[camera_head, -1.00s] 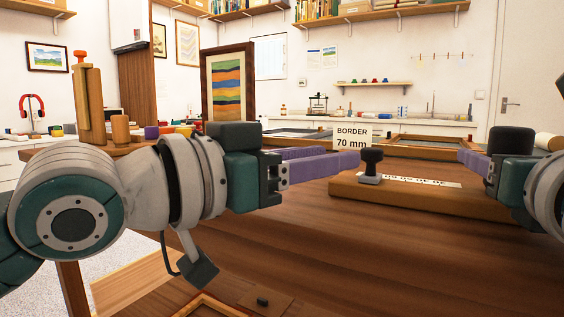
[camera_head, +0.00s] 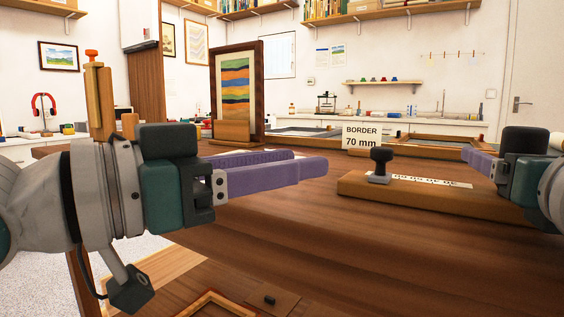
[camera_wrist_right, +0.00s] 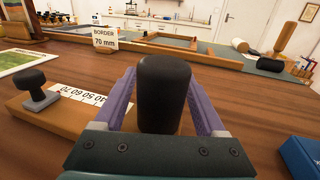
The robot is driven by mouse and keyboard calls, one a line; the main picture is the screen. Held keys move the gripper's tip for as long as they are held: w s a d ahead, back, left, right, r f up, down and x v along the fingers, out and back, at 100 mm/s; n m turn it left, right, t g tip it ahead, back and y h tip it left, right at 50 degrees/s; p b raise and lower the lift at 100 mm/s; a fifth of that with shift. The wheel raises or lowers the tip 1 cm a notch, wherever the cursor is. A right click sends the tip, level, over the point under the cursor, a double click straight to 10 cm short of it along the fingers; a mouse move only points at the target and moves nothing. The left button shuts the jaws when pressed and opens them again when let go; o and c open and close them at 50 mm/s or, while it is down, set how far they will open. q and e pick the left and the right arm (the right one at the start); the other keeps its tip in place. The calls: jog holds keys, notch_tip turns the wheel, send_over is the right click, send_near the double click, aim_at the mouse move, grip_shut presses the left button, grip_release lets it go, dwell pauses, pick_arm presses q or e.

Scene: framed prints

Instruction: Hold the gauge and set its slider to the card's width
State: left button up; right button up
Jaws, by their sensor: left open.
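The gauge (camera_head: 352,188) is a wooden bar with a white number strip, lying on the table. Its slider (camera_head: 380,168) has a dark knob and grey foot and stands at the bar's left end. In the right wrist view the slider (camera_wrist_right: 38,97) is left of the 70 mark. The card (camera_head: 362,137) reads "BORDER 70 mm" and stands upright behind the gauge. My left gripper (camera_head: 312,163) is open and empty, left of the slider and apart from it. My right gripper (camera_wrist_right: 160,85) has its fingers apart, near the gauge's right part; a dark block hides the space between them.
A framed striped print (camera_head: 236,95) stands at the back left of the table (camera_head: 300,225). Flat frames lie along the back. A blue box (camera_wrist_right: 302,155) is at the right in the right wrist view. The table front is bare.

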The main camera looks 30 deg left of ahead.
jog(key=shift+o, duration=0.7)
jog(key=shift+s, duration=0.1)
